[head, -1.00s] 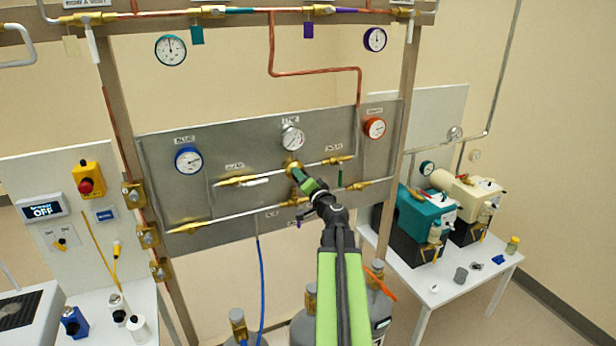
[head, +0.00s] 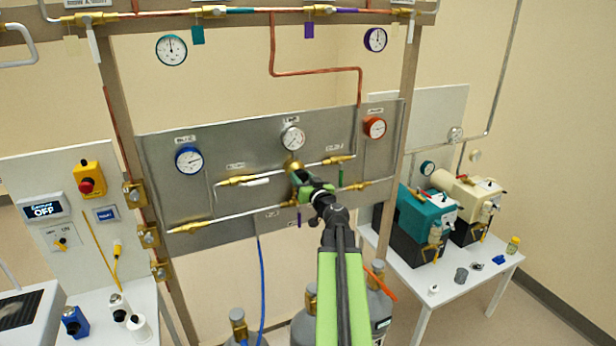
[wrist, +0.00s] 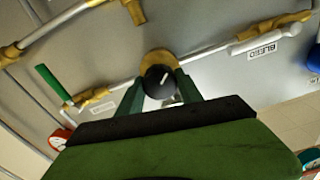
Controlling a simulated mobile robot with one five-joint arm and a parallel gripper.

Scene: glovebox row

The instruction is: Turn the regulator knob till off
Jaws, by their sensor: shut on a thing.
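The regulator knob (wrist: 159,82) is black and round with a white pointer line, in front of a brass body (wrist: 157,60). In the wrist view the green fingers of my gripper (wrist: 160,88) lie on either side of the knob and are shut on it. The pointer line is slanted in that view. In the head view my gripper (head: 299,176) reaches the brass regulator (head: 292,166) at the middle of the grey panel and hides the knob. A white gauge (head: 292,138) sits just above it.
The grey panel (head: 225,150) carries pipes, a blue gauge (head: 189,160) and a red gauge (head: 374,127). A green handle (wrist: 52,82) and a white BLEED handle (wrist: 265,43) flank the knob in the wrist view. Gas cylinders (head: 382,306) stand below.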

